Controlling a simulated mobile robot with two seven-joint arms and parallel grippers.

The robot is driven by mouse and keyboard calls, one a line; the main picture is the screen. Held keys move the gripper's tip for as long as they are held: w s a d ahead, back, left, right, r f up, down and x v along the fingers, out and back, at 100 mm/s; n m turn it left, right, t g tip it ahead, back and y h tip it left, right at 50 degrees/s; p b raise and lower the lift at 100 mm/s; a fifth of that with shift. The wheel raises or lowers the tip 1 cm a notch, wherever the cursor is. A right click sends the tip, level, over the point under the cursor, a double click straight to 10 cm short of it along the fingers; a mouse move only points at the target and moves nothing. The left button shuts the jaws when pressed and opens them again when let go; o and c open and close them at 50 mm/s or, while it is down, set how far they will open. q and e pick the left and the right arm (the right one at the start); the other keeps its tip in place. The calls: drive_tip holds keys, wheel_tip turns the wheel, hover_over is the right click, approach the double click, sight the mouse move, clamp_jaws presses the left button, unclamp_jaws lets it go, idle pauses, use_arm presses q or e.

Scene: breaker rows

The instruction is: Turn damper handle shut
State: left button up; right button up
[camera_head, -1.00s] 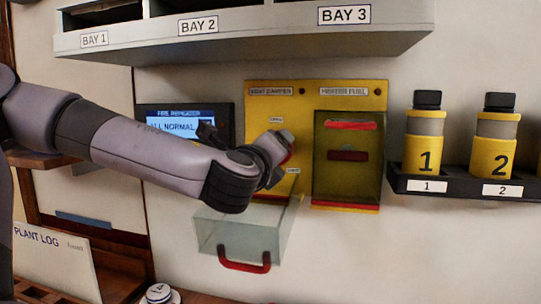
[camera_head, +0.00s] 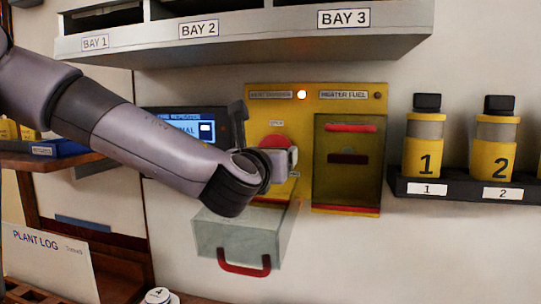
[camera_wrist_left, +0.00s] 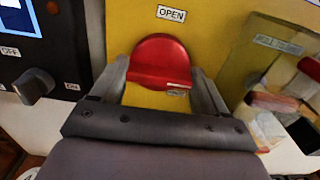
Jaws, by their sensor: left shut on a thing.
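The red damper handle (camera_head: 274,142) is on the left half of the yellow panel (camera_head: 307,120). In the left wrist view the handle (camera_wrist_left: 160,62) has a round red base and a grip bar lying roughly crosswise. An OPEN label (camera_wrist_left: 171,13) is above it; a smaller label below is partly hidden. My left gripper (camera_head: 284,158) is shut on the handle, and its fingers (camera_wrist_left: 162,80) are on either side of it. My right gripper is not in view.
A clear cover (camera_head: 240,236) with a red pull hangs open below the handle. A closed dark cover (camera_head: 347,160) is to the right. A screen unit (camera_head: 180,118) with a black switch (camera_wrist_left: 34,84) is left. A shelf (camera_head: 240,38) overhangs the panel.

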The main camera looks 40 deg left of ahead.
use_arm(q)
drive_tip(key=shift+f, duration=0.1)
idle(0.5)
drive_tip(key=o, duration=1)
drive_tip(key=shift+o, duration=0.2)
drive_tip(key=b+v, duration=0.1)
drive_tip(key=v, duration=0.6)
drive_tip(key=shift+s, duration=0.1)
